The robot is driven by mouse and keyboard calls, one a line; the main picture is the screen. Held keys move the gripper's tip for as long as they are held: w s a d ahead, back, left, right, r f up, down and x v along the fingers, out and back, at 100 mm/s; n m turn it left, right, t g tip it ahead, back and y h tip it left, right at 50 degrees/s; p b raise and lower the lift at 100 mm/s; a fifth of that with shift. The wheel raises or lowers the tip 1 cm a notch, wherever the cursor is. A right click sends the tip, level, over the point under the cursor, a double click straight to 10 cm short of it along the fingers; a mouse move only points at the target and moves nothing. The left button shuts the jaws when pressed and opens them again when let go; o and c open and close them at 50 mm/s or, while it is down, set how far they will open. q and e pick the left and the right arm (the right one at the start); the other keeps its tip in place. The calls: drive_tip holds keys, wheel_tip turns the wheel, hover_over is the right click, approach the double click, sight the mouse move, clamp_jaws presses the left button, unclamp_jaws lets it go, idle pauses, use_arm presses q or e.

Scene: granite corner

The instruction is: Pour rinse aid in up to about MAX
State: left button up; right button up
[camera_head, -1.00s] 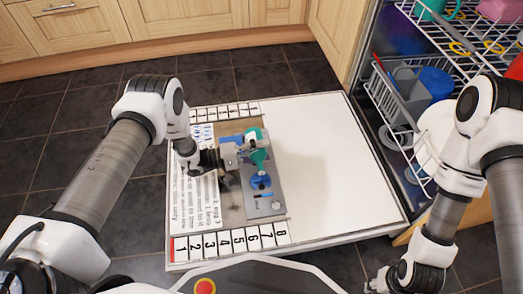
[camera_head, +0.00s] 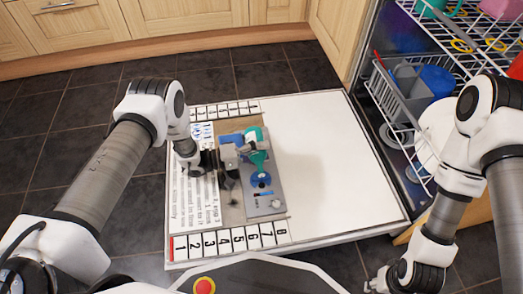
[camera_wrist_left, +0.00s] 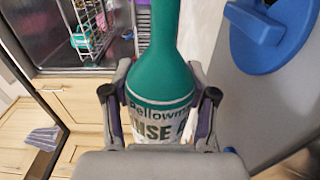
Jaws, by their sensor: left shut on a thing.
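My left gripper (camera_head: 243,157) is shut on the rinse aid bottle (camera_head: 257,148) above the open dishwasher door. In the left wrist view the bottle (camera_wrist_left: 162,75) is green with a white label reading part of "RINSE A". Its neck runs out of the top of that picture, so its mouth is hidden. A round blue part (camera_head: 261,180) sits on the grey dispenser panel (camera_head: 265,207), just below the bottle in the head view. A blue part with a raised grip (camera_wrist_left: 265,35) also shows in the left wrist view. I cannot make out a MAX mark or liquid. My right gripper (camera_head: 378,286) is low at the bottom edge, its fingers unclear.
The white door (camera_head: 335,160) lies open, with numbered tiles (camera_head: 238,241) along its near edge and a printed text card (camera_head: 195,205) at left. Its right half is clear. The dish rack (camera_head: 405,105) stands at right. Wooden cabinets (camera_head: 190,15) line the back.

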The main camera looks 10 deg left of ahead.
idle(0.6)
use_arm(q)
drive_tip(key=shift+f+m, duration=0.3)
drive_tip(key=shift+m, duration=0.1)
idle(0.3)
drive_tip(key=shift+r+n+p, duration=0.4)
drive_tip(key=shift+r+n, duration=0.3)
drive_tip(key=shift+r, duration=0.1)
drive_tip(key=shift+r+n, duration=0.35)
drive_tip(key=shift+n, duration=0.15)
drive_tip(key=shift+f, duration=0.1)
